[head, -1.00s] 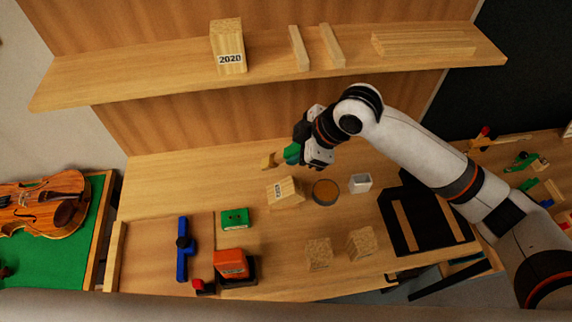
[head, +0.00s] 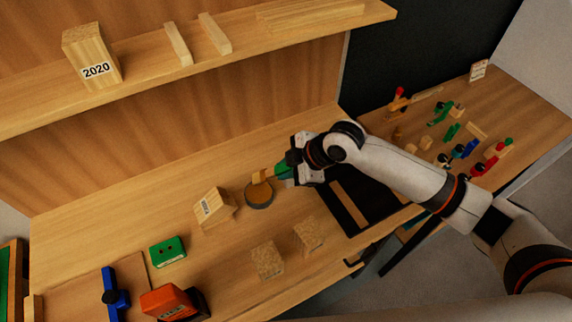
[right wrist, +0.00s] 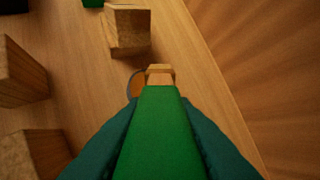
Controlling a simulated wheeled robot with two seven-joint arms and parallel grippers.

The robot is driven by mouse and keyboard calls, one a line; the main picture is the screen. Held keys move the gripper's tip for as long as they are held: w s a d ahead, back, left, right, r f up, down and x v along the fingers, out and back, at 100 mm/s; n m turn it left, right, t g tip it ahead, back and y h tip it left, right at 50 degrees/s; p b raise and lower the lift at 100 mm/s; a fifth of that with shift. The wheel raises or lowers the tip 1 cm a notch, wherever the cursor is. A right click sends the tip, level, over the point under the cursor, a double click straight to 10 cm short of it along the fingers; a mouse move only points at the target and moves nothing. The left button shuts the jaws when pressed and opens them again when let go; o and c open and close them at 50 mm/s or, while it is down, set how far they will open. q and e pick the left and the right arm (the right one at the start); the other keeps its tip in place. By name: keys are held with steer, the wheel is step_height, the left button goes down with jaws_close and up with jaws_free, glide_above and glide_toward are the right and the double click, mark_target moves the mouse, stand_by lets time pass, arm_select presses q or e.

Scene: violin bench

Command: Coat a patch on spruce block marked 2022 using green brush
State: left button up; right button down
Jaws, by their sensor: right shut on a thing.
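The green brush (head: 283,170) is held in my right gripper (head: 292,165), which is shut on its handle. Its pale tip (head: 262,175) is at a round dish of amber liquid (head: 258,196); I cannot tell whether it touches the liquid. In the right wrist view the green handle (right wrist: 155,135) runs forward to the tip, which partly covers the dish (right wrist: 134,86). A spruce block (head: 222,206) with a small label stands left of the dish; its number is too small to read surely. It also shows in the right wrist view (right wrist: 127,30). My left gripper is out of view.
Two rough blocks (head: 267,262) (head: 309,235) stand in front of the dish. A green box (head: 168,251), blue tool (head: 115,292) and orange object (head: 168,302) are at the left. A block marked 2020 (head: 92,55) sits on the shelf above. A black mat (head: 360,205) lies right.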

steer(key=a+f, duration=0.1)
steer(key=s+a+f+b, duration=0.1)
steer(key=a+b, duration=0.1)
steer(key=a, duration=0.1)
steer(key=shift+s+f, duration=0.3)
steer(key=shift+f, duration=0.1)
stand_by(0.4)
steer(key=shift+s+a+f, duration=0.25)
steer(key=shift+a+f, duration=0.15)
steer(key=shift+a, duration=0.2)
